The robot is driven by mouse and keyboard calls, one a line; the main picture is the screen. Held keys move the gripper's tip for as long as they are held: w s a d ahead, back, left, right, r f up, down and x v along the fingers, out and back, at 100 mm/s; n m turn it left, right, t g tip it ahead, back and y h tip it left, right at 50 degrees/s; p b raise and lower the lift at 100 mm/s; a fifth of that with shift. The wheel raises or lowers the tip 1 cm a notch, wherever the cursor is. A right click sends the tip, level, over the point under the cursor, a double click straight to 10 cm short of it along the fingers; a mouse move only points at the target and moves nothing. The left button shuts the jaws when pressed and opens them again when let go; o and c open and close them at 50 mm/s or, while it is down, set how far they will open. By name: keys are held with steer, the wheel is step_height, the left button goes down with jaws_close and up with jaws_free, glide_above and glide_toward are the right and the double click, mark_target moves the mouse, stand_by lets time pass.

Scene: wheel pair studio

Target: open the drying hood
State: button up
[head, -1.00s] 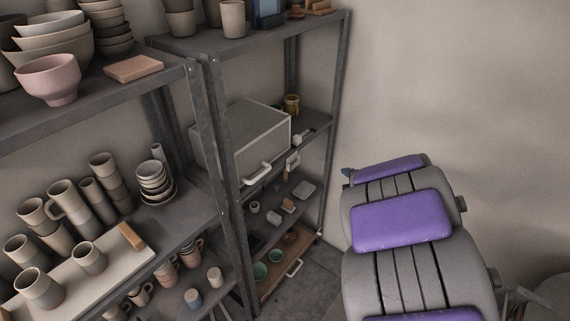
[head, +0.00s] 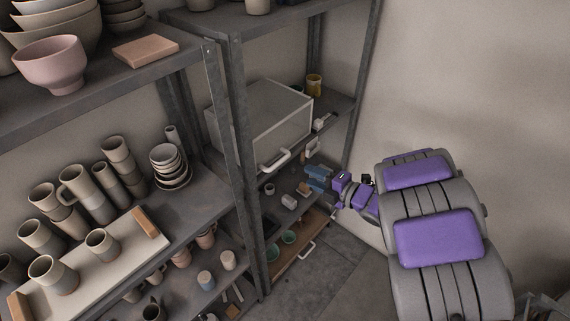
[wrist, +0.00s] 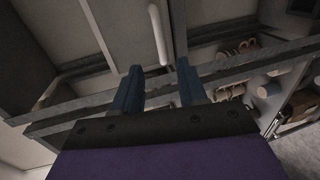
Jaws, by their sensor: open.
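The drying hood appears to be the pale grey box (head: 262,118) on the middle shelf of the right rack, its lid down. A white bar handle (head: 276,160) sits low on its front. In the wrist view a white bar, likely that handle (wrist: 158,32), shows ahead of the fingertips, in line with the gap between them. My gripper (head: 318,178) has blue fingers and is right of and slightly below the handle in the head view, apart from it. In the wrist view my gripper (wrist: 160,82) is open with nothing between the fingers.
The metal rack post (head: 243,150) stands left of the handle. Small items and a wooden tray with a white handle (head: 307,250) are lower down. The left rack (head: 205,190) holds pottery.

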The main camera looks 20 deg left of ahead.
steer(key=b+x, duration=0.1)
steer(key=x, duration=1.1)
steer(key=shift+a, duration=0.15)
jaws_close()
steer(key=shift+f, duration=0.1)
